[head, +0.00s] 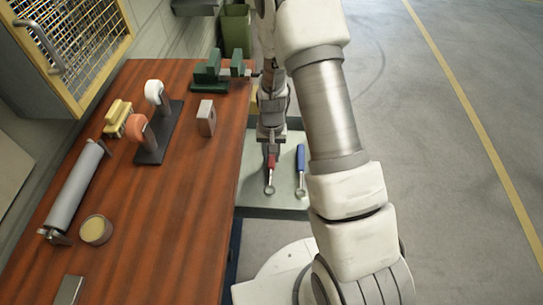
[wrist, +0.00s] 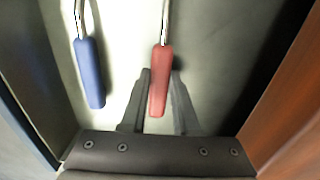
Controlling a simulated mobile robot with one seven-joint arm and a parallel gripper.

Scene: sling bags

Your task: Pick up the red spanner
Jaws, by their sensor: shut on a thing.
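The red spanner has a red handle (wrist: 159,80) and a metal shaft, and it also shows in the head view (head: 271,162) at the end of my arm. My gripper (wrist: 160,75) is shut on the red handle, with one finger on each side of it. The spanner is over or on a pale tray-like surface (head: 290,205) beside the wooden bench; I cannot tell whether it touches that surface. A blue-handled spanner (head: 301,158) lies just to the right in the head view, and to the left in the wrist view (wrist: 90,72), apart from my gripper.
The wooden bench (head: 190,225) is at left, its edge close to my gripper. On it are a green vise (head: 207,75), a rack with round-topped handles (head: 152,150), a yellow brush-like item (head: 117,117), a grey roller (head: 75,190) and a small tin (head: 95,230). Open floor lies right.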

